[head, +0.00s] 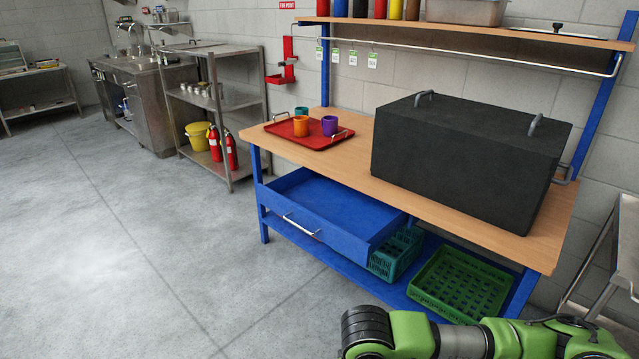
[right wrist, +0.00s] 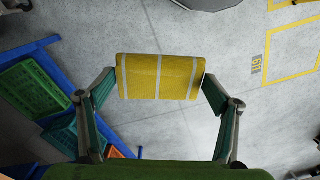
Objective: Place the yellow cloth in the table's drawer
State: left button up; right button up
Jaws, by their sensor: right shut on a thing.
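The yellow cloth (right wrist: 160,78), folded and with white stripes, shows in the right wrist view. My right gripper (right wrist: 160,85) is shut on it, one finger at each side edge, and holds it over the grey floor. The table (head: 355,165) has a wooden top and blue legs. Its blue drawer (head: 325,222) is pulled out and its visible inside looks empty. In the head view my right arm lies along the bottom right, and its gripper and the cloth do not show there. My left gripper is not in view.
A red tray (head: 290,138) with several cups and a large black box (head: 465,155) stand on the tabletop. Green crates (head: 460,285) sit on the shelf below. The floor (head: 130,240) left of the table is clear.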

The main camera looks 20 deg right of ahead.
aim_at(330, 201)
jog(key=i+z, duration=0.15)
jog(key=i, duration=0.4)
jog(key=i+j+z, duration=0.1)
jog(key=i, duration=0.45)
jog(key=i+j+z, duration=0.15)
jog(key=i, duration=0.45)
jog(key=j, duration=0.1)
